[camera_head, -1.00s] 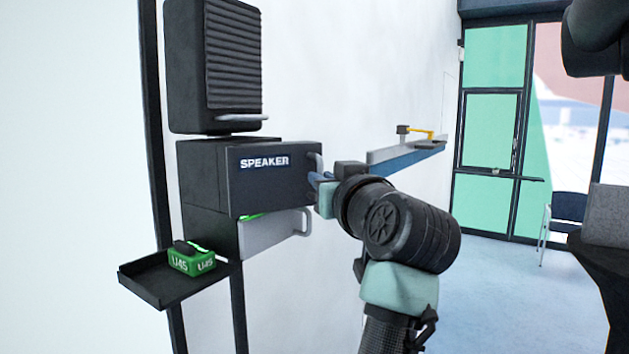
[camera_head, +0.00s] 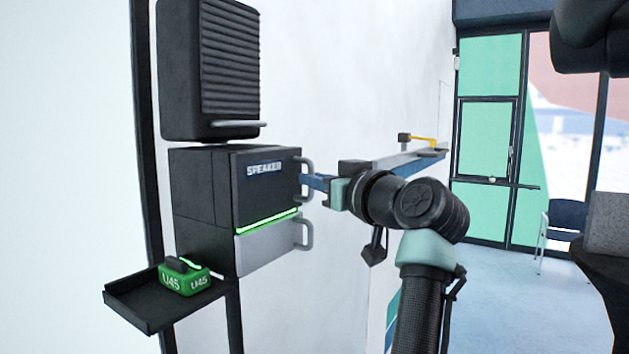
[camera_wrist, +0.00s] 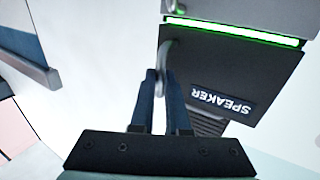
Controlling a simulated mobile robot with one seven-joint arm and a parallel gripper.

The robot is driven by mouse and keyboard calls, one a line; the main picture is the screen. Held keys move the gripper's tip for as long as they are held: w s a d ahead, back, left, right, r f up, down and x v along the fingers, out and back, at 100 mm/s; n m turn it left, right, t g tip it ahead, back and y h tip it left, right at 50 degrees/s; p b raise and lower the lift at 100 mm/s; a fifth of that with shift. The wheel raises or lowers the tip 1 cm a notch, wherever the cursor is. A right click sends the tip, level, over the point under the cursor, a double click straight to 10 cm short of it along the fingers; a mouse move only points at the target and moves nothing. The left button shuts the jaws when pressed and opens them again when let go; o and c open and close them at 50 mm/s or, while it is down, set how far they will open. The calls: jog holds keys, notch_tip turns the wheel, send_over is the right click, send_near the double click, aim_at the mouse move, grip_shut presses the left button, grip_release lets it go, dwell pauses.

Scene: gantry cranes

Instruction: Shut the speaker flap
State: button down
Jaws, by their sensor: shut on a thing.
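The speaker flap (camera_head: 262,192) is the dark front panel lettered SPEAKER on the black wall box (camera_head: 192,192). It looks about flush with the box front, above a lit green strip. It shows upside down in the wrist view (camera_wrist: 225,75). Its grey handle (camera_head: 306,165) is at its right edge and shows in the wrist view (camera_wrist: 163,48). My gripper (camera_head: 310,182) is at this handle from the right. In the wrist view, its two dark fingers (camera_wrist: 161,82) are shut on the handle.
A light grey lower panel (camera_head: 268,248) with its own handle sits below the green strip. A ribbed black unit (camera_head: 230,65) hangs above. A black tray (camera_head: 140,308) holds a green U45 block (camera_head: 185,277). A wall shelf (camera_head: 400,160) lies behind my wrist.

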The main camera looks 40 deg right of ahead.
jog(key=shift+s+d+r, duration=0.2)
jog(key=shift+d, duration=0.3)
jog(key=c, duration=1.3)
grip_release()
jog(key=o, duration=0.4)
jog(key=shift+w+d+f, duration=0.35)
jog(key=shift+d, duration=0.05)
jog(key=shift+a, duration=0.25)
jog(key=shift+a, duration=0.1)
jog(key=s+b, duration=0.2)
jog(key=s, duration=0.2)
jog(key=s+a+b, duration=0.1)
jog(key=s+b, duration=0.1)
jog(key=s, duration=0.2)
jog(key=s+b, duration=0.2)
jog(key=s, duration=0.2)
jog(key=shift+s+a, duration=0.3)
jog(key=shift+s, duration=0.1)
